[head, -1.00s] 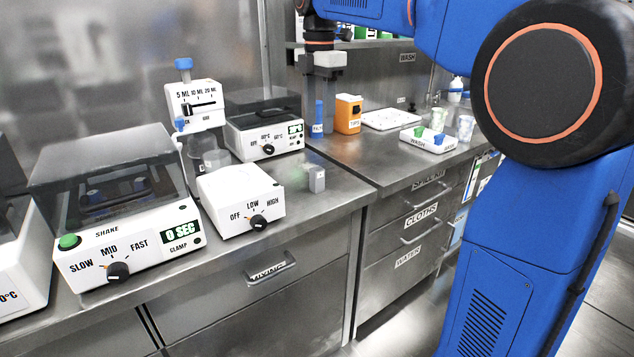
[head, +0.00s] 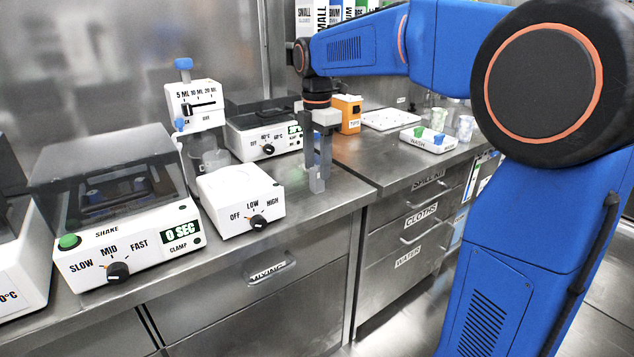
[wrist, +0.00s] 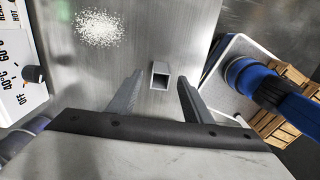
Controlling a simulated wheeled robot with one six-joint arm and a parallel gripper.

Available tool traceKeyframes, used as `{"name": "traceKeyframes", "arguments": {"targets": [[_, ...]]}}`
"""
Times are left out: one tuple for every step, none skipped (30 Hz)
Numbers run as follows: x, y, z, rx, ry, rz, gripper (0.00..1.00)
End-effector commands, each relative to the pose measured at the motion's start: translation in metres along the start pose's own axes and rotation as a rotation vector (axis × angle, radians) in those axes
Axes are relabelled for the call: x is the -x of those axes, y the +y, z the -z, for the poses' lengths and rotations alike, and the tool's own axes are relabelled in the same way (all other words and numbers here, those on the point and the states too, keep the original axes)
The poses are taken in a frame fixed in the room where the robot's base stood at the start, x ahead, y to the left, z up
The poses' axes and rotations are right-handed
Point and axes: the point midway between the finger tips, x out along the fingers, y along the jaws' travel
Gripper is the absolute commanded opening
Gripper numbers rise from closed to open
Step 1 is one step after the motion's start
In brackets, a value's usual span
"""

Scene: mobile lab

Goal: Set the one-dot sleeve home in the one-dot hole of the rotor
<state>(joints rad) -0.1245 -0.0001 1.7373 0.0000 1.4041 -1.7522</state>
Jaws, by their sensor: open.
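A small grey square-mouthed sleeve (head: 317,182) stands upright on the steel counter near its front edge; no dot can be made out on it. In the wrist view, its open mouth (wrist: 160,76) lies between the two finger ends. My gripper (head: 318,166) points down over the sleeve, with its fingers close to it. It is open, with a gap on either side of the sleeve in the wrist view (wrist: 160,84). I cannot make out the rotor or its one-dot hole in either view.
A white OFF/LOW/HIGH dial box (head: 241,200) stands just left of the sleeve. A lidded shaker (head: 125,240) is farther left, and a lidded heater (head: 265,135) is behind.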

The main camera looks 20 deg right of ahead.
Motion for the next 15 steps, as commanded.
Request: {"name": "traceKeyframes", "arguments": {"targets": [[-0.004,-0.0005,0.0001,0.0,0.0,0.002,0.45],[-0.0055,-0.0006,0.0001,0.0,0.0,0.002,0.45],[-0.0068,-0.0006,0.0,0.0,0.0,0.002,0.45],[-0.0072,-0.0005,0.0,0.0,0.0,0.001,0.45],[-0.0074,-0.0005,0.0,0.0,0.0,0.001,0.45],[-0.0074,-0.0004,0.0,0.0,0.0,0.001,0.45],[-0.0073,-0.0004,0.0,0.0,0.0,0.001,0.45],[-0.0072,-0.0004,0.0,0.0,0.0,0.0,0.45],[-0.0072,-0.0004,0.0,0.0,0.0,0.0,0.45],[-0.0071,-0.0004,0.0,0.0,0.0,0.0,0.45],[-0.0071,-0.0004,0.0,0.0,0.0,0.0,0.38],[-0.007,-0.0004,0.0,0.0,0.0,0.0,0.29],[-0.007,-0.0004,0.0,0.0,0.0,0.0,0.21],[-0.007,-0.0004,0.0,0.0,0.0,0.0,0.14],[-0.007,-0.0004,0.0,0.0,0.0,0.0,0.05]]}}
